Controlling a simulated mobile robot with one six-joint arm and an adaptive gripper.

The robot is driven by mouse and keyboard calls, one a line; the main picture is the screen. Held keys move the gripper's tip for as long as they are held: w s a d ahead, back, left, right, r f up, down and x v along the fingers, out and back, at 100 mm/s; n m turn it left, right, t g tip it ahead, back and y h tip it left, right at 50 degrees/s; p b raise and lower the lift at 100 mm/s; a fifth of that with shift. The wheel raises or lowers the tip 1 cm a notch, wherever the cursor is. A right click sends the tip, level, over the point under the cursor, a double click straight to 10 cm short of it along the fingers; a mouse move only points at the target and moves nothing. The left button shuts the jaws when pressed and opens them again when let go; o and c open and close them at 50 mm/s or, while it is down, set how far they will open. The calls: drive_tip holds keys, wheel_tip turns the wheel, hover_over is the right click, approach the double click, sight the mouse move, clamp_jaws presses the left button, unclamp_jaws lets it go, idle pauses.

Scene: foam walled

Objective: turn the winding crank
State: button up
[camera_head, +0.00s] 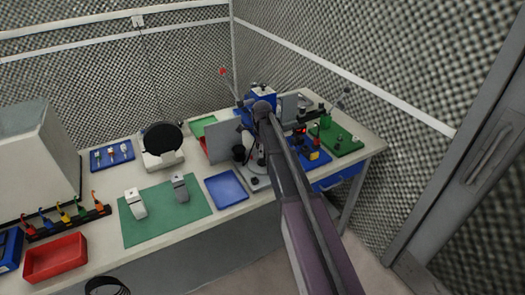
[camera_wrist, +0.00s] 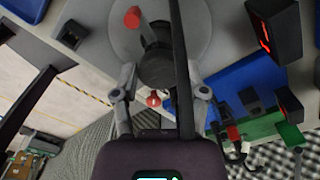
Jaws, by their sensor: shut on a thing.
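The winding crank (camera_wrist: 157,70) shows in the wrist view as a dark round piece over a broad grey round base (camera_wrist: 205,25). A red knob (camera_wrist: 153,99) shows between the fingers, and a red cylindrical piece (camera_wrist: 132,18) stands farther up. My gripper (camera_wrist: 160,80) has its grey fingers on either side of the dark piece and is shut on part of the crank. The exact contact is hard to see. A dark bar crosses in front of the right finger. In the head view my arm hides most of the gripper and crank; a grey base (camera_head: 255,166) shows beside it.
The bench holds a blue tray (camera_head: 226,188), a green mat (camera_head: 150,226), a red bin (camera_head: 56,258) and a green board (camera_head: 338,138). A grey upright panel (camera_head: 221,142) stands just left of my gripper. Black boxes with red displays (camera_wrist: 276,25) stand close on the right.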

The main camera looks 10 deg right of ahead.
drive_tip(key=shift+s+m, duration=0.1)
drive_tip(key=shift+m, duration=3.9)
drive_tip(key=shift+m, duration=0.5)
drive_tip(key=o, duration=1.1)
drive_tip(key=shift+o, duration=0.2)
